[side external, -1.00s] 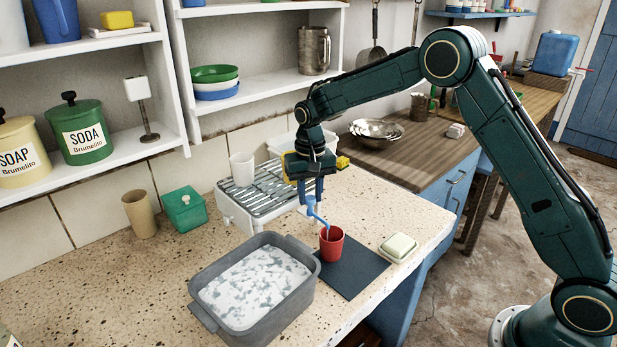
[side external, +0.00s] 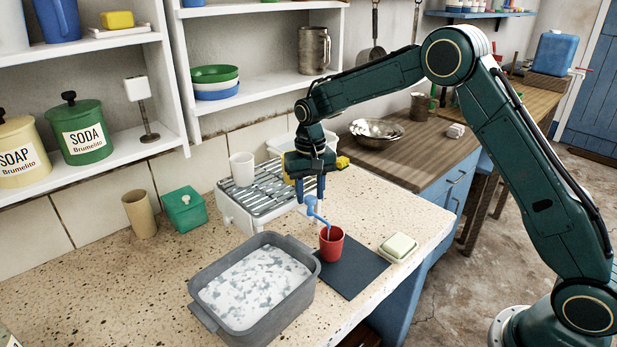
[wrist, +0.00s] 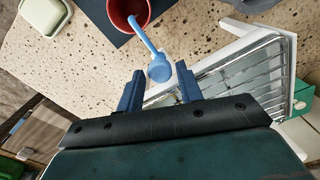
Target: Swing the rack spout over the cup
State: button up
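The blue spout (side external: 317,213) sticks out from the front of the white dish rack (side external: 236,212). Its free end reaches over the mouth of the red cup (side external: 331,246). The wrist view also shows the spout (wrist: 146,40) with its tip above the opening of the cup (wrist: 116,18). The cup stands upright on a dark mat (side external: 352,272). My gripper (side external: 310,196) is just above the spout's round pivot end. In the wrist view its two blue fingers (wrist: 159,72) are apart and nothing is held between them.
A grey basin (side external: 212,312) of sudsy water stands left of the cup. A soap dish (side external: 398,247) lies to its right. A white cup (side external: 242,169) stands on the rack. A green box (side external: 184,210) and a tan tumbler (side external: 140,214) are further left. The front left counter is clear.

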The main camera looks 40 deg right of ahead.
aim_at(311, 198)
notch_tip(311, 198, up, 13)
jog(key=shift+r, duration=0.15)
dwell(0.4)
jog(key=shift+r, duration=0.1)
jog(key=s+r+n+t, duration=0.1)
jog(key=s+r, duration=0.4)
jog(key=s, duration=0.4)
jog(key=s+r+n+t, duration=0.1)
jog(key=s+r+t, duration=0.1)
jog(key=s+r, duration=0.45)
jog(key=s+f+n+t, duration=0.1)
jog(key=s+f, duration=0.2)
jog(key=s, duration=0.7)
jog(key=s+d+f+n+t, duration=0.1)
jog(key=s+f, duration=0.3)
jog(key=s, duration=0.6)
jog(key=shift+s+t, duration=0.3)
jog(key=shift+s, duration=0.05)
